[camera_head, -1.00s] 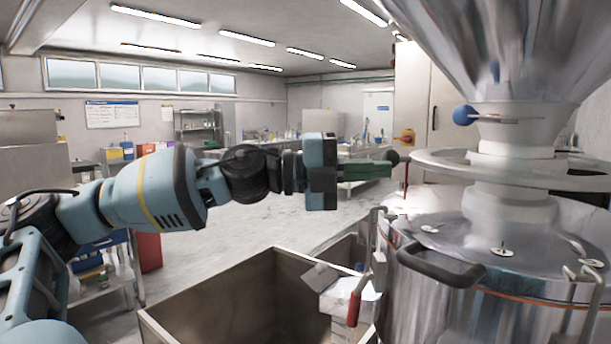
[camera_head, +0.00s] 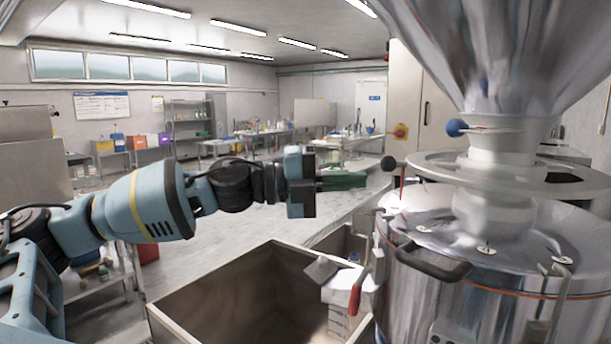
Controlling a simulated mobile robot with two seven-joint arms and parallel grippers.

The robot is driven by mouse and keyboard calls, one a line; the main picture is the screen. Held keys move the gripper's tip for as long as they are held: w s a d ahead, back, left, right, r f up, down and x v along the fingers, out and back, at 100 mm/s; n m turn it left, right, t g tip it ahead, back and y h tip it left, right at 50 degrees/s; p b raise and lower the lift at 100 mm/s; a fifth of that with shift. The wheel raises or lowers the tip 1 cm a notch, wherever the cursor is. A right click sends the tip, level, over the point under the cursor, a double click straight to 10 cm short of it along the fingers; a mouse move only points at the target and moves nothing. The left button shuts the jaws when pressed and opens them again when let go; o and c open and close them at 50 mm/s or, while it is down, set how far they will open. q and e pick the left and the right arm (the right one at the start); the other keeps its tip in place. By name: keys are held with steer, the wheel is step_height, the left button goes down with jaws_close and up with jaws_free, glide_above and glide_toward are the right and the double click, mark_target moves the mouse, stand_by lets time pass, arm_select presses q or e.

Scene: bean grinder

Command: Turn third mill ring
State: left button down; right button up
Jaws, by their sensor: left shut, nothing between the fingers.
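The mill stands at the right, with a big metal hopper (camera_head: 500,45) above a steel drum (camera_head: 455,290). Between them is a flat grey ring (camera_head: 435,166) around the neck. A black ball knob (camera_head: 388,163) stands at the ring's left edge. My left gripper (camera_head: 362,180), with green fingers, is shut and empty. In the picture it is just left of and slightly below the black knob, with a small gap between them. I cannot tell the gap in depth. My right gripper is not in view.
A blue ball knob (camera_head: 456,128) sits on a lever under the hopper. An open metal bin (camera_head: 200,312) with a white box (camera_head: 345,290) stands below my arm.

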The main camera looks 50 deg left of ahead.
arm_select(q)
steer(key=v, duration=0.6)
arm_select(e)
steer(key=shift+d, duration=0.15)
arm_select(q)
steer(key=shift+a, duration=0.1)
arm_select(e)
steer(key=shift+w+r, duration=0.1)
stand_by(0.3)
